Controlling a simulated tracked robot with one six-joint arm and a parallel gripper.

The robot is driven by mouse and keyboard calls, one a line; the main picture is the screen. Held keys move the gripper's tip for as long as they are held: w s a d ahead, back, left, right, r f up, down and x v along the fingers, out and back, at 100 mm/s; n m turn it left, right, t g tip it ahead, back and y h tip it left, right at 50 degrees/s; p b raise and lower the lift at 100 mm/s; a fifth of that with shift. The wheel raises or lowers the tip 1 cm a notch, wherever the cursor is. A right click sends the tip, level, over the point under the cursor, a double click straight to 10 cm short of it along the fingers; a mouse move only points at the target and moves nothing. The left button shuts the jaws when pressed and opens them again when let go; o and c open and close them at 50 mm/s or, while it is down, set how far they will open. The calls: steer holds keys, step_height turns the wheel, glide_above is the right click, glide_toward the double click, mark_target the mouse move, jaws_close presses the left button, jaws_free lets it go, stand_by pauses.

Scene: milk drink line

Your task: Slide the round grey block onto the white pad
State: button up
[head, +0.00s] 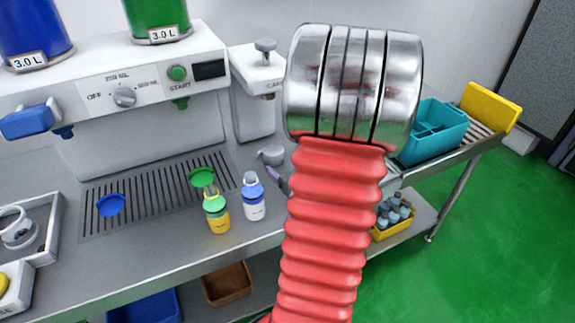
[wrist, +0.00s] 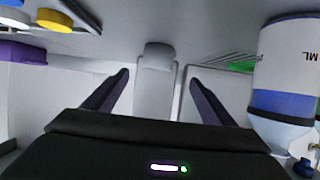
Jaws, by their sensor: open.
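A small round grey block (head: 271,155) stands on the counter beside the capping machine in the head view. In the wrist view a pale rounded shape (wrist: 158,56), which looks like this block, lies just beyond and between the fingertips. My gripper (wrist: 158,78) is open, with its dark purple fingers spread and nothing held. In the head view only a purple finger shows, close to the block; my red arm hides the rest. I cannot clearly pick out the white pad; a pale strip (wrist: 153,95) runs between the fingers.
A white-labelled bottle with a blue collar (head: 253,197) stands close to my gripper, large at the wrist view's right (wrist: 288,75). A yellow bottle (head: 216,212) is beside it. The capping machine (head: 252,90) stands behind. A teal crate (head: 435,132) is at right.

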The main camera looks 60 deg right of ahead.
mark_target(272, 153)
steer(key=shift+s+d, duration=0.1)
steer(key=shift+x, duration=0.8)
steer(key=x, duration=1.2)
steer(key=shift+d, duration=0.1)
steer(key=c, duration=1.3)
steer(key=shift+w+d, duration=0.15)
steer(key=shift+w, duration=0.2)
